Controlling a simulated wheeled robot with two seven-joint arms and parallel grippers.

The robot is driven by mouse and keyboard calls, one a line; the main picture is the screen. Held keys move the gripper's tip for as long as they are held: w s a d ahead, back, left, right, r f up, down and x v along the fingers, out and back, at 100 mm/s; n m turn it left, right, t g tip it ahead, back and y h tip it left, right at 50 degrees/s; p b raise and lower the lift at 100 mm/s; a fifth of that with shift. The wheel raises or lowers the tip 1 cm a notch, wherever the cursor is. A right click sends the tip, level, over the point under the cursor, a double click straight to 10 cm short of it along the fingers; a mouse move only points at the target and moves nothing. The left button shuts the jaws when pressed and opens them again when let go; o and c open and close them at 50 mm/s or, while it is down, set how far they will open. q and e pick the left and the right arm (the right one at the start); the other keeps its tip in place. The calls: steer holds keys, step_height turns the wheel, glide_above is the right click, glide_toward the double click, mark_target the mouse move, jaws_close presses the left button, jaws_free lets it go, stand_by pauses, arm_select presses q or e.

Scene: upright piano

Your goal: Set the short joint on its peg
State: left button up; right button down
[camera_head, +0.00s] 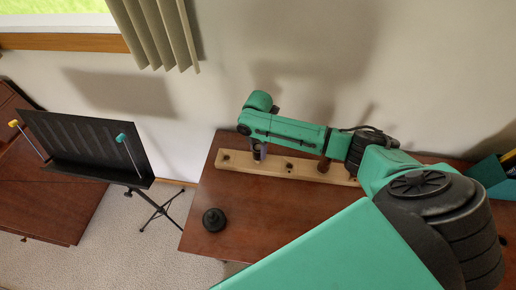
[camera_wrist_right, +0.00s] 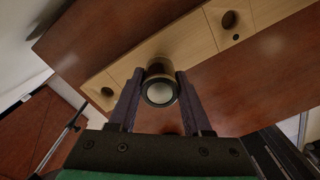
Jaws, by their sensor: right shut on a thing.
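The wooden peg board (camera_head: 290,168) lies on the brown tabletop, and its dark round sockets or pegs also show in the wrist view (camera_wrist_right: 190,42). My right gripper (camera_head: 259,154) is over the left part of the board. In the wrist view my right gripper (camera_wrist_right: 160,78) is shut on a short round piece, the short joint (camera_wrist_right: 160,91), whose pale, dark-rimmed end faces the camera. Its lower end is over or on the board; I cannot tell whether it touches or sits on a peg. My left gripper is out of view.
A black round object (camera_head: 214,219) sits at the table's front left. A black music stand (camera_head: 85,147) stands left on the carpet. A green box (camera_head: 488,174) is at the far right.

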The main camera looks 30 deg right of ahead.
stand_by(0.4)
steer(key=shift+p, duration=0.35)
steer(key=shift+f+b, duration=0.65)
steer(key=shift+f, duration=0.4)
steer(key=shift+r, duration=0.1)
stand_by(0.4)
steer(key=shift+p, duration=0.3)
stand_by(0.3)
steer(key=shift+p, duration=0.3)
stand_by(0.4)
